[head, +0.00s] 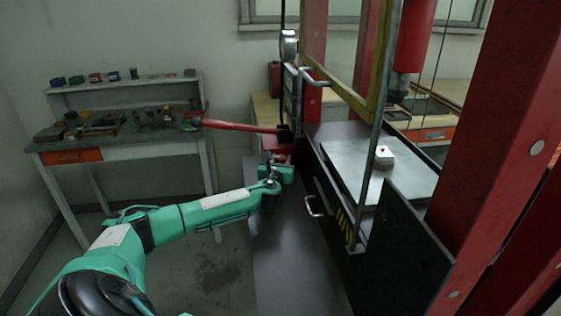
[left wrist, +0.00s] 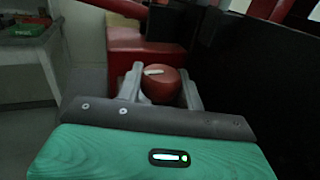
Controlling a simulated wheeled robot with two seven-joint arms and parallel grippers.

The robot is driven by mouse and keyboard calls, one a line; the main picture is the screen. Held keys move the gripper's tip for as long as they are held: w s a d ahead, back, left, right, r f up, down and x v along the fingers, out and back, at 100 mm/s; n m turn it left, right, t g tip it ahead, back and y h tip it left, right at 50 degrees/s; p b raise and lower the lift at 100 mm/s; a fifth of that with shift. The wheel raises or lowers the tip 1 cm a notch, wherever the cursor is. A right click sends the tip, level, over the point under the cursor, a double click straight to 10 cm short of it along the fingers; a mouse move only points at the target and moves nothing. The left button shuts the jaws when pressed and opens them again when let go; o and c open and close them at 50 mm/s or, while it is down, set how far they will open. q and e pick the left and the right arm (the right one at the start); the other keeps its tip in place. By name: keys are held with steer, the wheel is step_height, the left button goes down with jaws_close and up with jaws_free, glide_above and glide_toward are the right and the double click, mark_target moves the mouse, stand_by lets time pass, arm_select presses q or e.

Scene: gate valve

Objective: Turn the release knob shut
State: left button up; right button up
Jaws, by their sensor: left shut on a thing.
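The release knob (left wrist: 164,88) is a round red knob with a pale mark on its face. It shows in the left wrist view, in front of a red block (left wrist: 135,55). My left gripper (head: 268,160) is at the red pump block (head: 281,146) of the press. In the left wrist view its two grey fingers stand on either side of the knob, shut on it. In the head view the knob is hidden by my gripper. My right gripper is in neither view.
A long red lever (head: 238,126) sticks out to the left just above my left gripper. The dark press frame (head: 322,180) with door handles stands close on the right. A workbench (head: 120,142) with tools is at the back left. Open floor lies between.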

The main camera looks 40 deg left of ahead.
arm_select(q)
steer(key=shift+a+m+t+h+b, duration=0.1)
steer(key=shift+m+t+h+b, duration=0.25)
steer(key=shift+m+h, duration=0.15)
steer(key=shift+m+t+h, duration=0.25)
steer(key=shift+m+h, duration=0.05)
steer(key=shift+h, duration=0.3)
steer(key=o, duration=1)
steer(key=shift+c, duration=0.2)
steer(key=shift+s+d, duration=0.25)
steer(key=shift+s, duration=0.2)
steer(key=b+v, duration=0.3)
steer(key=v, duration=1)
steer(key=shift+w, duration=0.1)
